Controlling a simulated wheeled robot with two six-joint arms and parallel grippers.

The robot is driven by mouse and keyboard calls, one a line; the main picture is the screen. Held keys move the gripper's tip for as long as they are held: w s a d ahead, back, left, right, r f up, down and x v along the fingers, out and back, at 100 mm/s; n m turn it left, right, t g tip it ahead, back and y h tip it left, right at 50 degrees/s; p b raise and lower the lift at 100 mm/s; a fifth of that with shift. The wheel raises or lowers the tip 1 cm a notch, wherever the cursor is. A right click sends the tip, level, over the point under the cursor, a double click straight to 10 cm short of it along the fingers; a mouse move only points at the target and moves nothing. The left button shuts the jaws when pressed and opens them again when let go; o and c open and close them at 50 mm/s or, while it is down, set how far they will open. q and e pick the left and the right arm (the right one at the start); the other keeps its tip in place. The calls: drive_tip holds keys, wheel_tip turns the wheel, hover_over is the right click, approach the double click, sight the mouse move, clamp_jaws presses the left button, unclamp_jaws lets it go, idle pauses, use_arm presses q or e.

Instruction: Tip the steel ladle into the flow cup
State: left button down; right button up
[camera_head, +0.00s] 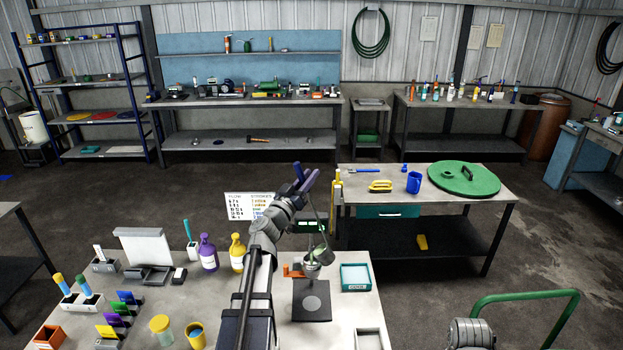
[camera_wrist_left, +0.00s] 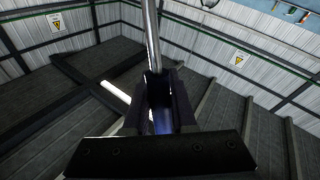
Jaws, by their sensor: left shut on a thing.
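My left gripper (camera_head: 308,181) is raised above the front table and points upward. It is shut on the thin handle of the steel ladle (camera_head: 319,218), which hangs down to the right of my arm. In the left wrist view the steel handle (camera_wrist_left: 152,35) stands between the two dark fingers (camera_wrist_left: 160,103). The ladle's bowl (camera_head: 322,254) is low, at or just above the small metal flow cup (camera_head: 312,268) beside an orange bracket. I cannot tell whether they touch or what is in the bowl. My right gripper is not in view.
A dark square plate (camera_head: 312,300) lies in front of the cup. A teal-lined tray (camera_head: 355,278) is to its right. Purple (camera_head: 208,252) and yellow (camera_head: 237,252) bottles stand left of my arm. A digital display (camera_head: 310,226) stands behind the cup.

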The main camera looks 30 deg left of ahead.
use_arm(q)
drive_tip(key=shift+s+a+f+n+b, duration=0.1)
drive_tip(key=shift+s+a+n+b, duration=0.15)
drive_tip(key=shift+a, duration=0.4)
drive_tip(key=shift+s+a+f+n+b, duration=0.1)
drive_tip(key=shift+s+a+n+b, duration=0.1)
drive_tip(key=shift+a+n, duration=0.3)
drive_tip(key=shift+s+a, duration=0.1)
drive_tip(key=shift+a, duration=0.35)
drive_tip(key=shift+s+a+f+n+t+y+b, duration=0.2)
drive_tip(key=shift+a+n+t+y+b, duration=0.15)
drive_tip(key=shift+a, duration=0.3)
drive_tip(key=shift+s+a+f, duration=0.1)
drive_tip(key=shift+s+a, duration=0.05)
drive_tip(key=shift+a, duration=0.15)
drive_tip(key=shift+s+a+f+n+y+b, duration=0.15)
drive_tip(key=shift+a+f+n+y+b, duration=0.05)
drive_tip(key=shift+a+n+b, duration=0.25)
drive_tip(key=shift+s+a+f+n+y+b, duration=0.15)
drive_tip(key=shift+a+n+b, duration=0.15)
drive_tip(key=shift+a, duration=0.2)
drive_tip(key=shift+s+a+f, duration=0.1)
drive_tip(key=shift+a+f, duration=0.05)
drive_tip(key=shift+a, duration=0.15)
drive_tip(key=shift+s+a+f+n+b, duration=0.2)
drive_tip(key=shift+s+a+n+b, duration=0.05)
drive_tip(key=shift+a+n+b, duration=0.35)
drive_tip(key=shift+s+a+f, duration=0.1)
drive_tip(key=shift+a+f, duration=0.05)
drive_tip(key=shift+a, duration=0.2)
